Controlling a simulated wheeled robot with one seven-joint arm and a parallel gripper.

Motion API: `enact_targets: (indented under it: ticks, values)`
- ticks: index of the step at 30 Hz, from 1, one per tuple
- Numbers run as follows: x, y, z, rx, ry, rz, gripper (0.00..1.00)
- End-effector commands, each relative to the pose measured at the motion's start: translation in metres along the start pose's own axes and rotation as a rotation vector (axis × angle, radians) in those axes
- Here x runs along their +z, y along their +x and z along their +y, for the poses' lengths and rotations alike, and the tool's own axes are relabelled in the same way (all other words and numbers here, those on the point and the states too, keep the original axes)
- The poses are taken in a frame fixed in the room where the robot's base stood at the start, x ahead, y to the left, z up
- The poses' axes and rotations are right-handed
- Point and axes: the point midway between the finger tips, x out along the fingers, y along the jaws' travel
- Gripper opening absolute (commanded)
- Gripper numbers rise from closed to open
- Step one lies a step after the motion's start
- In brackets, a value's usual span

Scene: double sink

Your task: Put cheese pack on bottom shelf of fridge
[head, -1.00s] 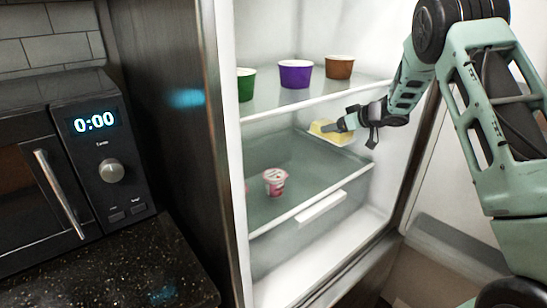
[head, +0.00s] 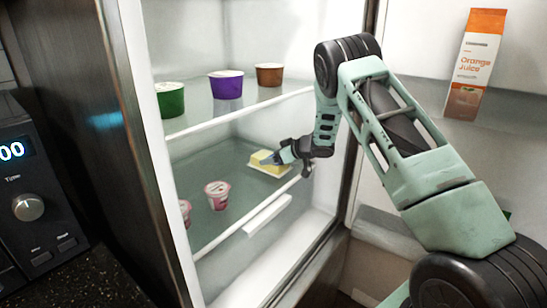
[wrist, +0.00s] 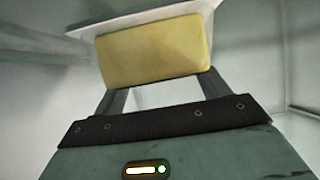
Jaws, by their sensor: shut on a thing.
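The cheese pack (head: 268,162) is a yellow block on a white tray-like backing. It is inside the open fridge, at the right of the lower glass shelf (head: 207,242), low over it or touching it; I cannot tell which. My gripper (head: 284,157) is shut on the cheese pack, reaching in from the right. In the wrist view the yellow face of the cheese pack (wrist: 154,50) fills the space between the fingers (wrist: 160,98), with its white backing behind it.
Two pink yogurt cups (head: 216,195) stand on the lower shelf to the left. Green (head: 170,99), purple (head: 226,84) and brown (head: 269,75) tubs stand on the upper shelf. An orange juice carton (head: 474,63) stands in the door at right. A microwave (head: 30,205) is at left.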

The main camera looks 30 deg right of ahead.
Motion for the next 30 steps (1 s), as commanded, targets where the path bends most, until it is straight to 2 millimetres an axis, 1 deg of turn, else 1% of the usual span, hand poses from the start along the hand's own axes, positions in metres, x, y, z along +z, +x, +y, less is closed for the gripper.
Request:
enact_targets:
  ticks: [3,4,5,6,14,17,20,27,30]
  values:
    - [0.001,0.001,0.000,0.000,0.000,0.001,0.41]
    - [0.003,0.001,0.000,0.000,0.001,-0.001,0.77]
    - [0.002,0.001,0.000,0.000,0.000,-0.001,0.86]
    - [0.002,0.001,0.000,0.000,0.000,-0.001,0.97]
    - [0.002,0.001,0.000,0.000,0.000,-0.001,0.97]
    - [-0.001,-0.003,0.001,0.001,0.001,0.000,0.97]
    - [0.000,-0.015,0.001,0.002,0.002,-0.001,0.97]
    - [0.000,-0.055,0.000,0.002,0.001,0.000,0.97]
    - [0.000,-0.067,0.001,0.001,0.001,0.000,0.97]
